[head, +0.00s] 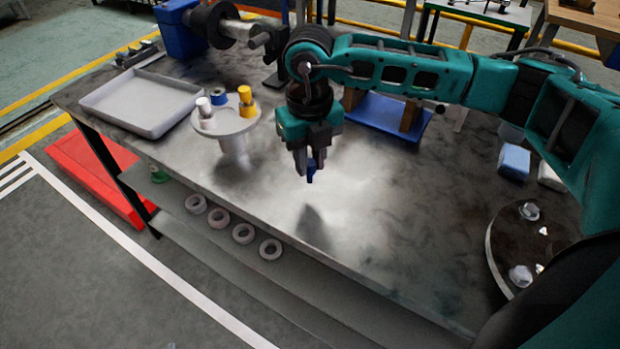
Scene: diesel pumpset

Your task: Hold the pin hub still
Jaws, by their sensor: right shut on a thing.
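The pin hub (229,124) is a pale grey round plate on a short post, standing on the metal bench left of centre. It carries a white pin (204,108), a yellow pin (246,97) and a blue ring-like piece (218,97). My right gripper (310,168) points down to the right of the hub, apart from it, above the bench top. It is shut on a small blue piece (311,175), mostly hidden between the fingers. My left gripper is not in view, and nothing grips the hub.
A grey tray (143,122) lies left of the hub. A blue vise-like machine (182,30) stands behind. A blue plate with wooden blocks (392,120) is behind my right gripper. Several grey rings (243,234) lie on the lower shelf. The bench's front middle is clear.

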